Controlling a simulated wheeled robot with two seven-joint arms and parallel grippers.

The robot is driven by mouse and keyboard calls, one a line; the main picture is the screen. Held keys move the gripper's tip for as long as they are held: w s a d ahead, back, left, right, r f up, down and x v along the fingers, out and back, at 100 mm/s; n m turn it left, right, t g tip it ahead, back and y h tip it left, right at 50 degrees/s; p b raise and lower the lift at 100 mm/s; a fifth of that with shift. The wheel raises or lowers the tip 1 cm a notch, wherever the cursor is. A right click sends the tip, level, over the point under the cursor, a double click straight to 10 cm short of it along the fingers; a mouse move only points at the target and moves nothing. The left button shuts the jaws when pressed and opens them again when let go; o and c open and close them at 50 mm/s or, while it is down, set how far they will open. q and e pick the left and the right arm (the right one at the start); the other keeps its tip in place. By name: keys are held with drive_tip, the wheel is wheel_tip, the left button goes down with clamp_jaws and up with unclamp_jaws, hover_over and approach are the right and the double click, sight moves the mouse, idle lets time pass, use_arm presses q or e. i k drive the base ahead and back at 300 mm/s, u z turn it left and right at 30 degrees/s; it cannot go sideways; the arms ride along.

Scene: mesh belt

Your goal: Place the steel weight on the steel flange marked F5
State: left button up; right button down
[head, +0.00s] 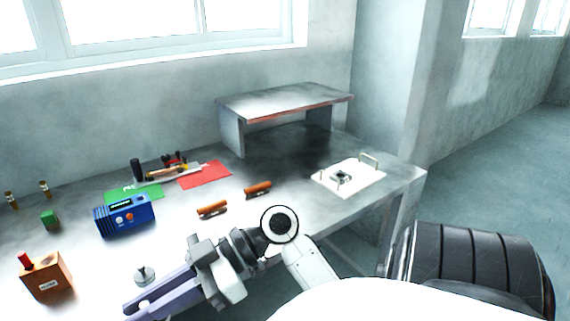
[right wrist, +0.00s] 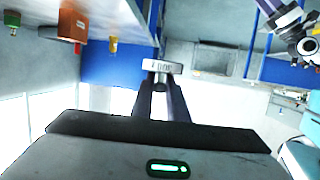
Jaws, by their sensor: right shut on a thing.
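My right gripper (head: 130,311) reaches across the near left table in the head view. In the right wrist view its fingers (right wrist: 161,82) are shut on the steel weight (right wrist: 162,66), a small pale disc with dark lettering, held at the fingertips. A small round steel piece with a raised centre (head: 143,274) sits on the table just behind the fingers. It may be the flange, but I cannot read any mark on it. Part of my left arm, with a purple gripper part (right wrist: 287,14), shows in the right wrist view; its fingertips are unclear.
A white plate (head: 365,183) and a raised shelf (head: 283,101) are toward the right.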

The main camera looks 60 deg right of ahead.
sight(341, 176)
drive_tip(key=u, duration=1.65)
drive_tip(key=k, duration=1.55)
drive_tip(key=z, duration=2.25)
drive_tip(key=i, duration=0.5)
drive_tip(key=u, duration=0.1)
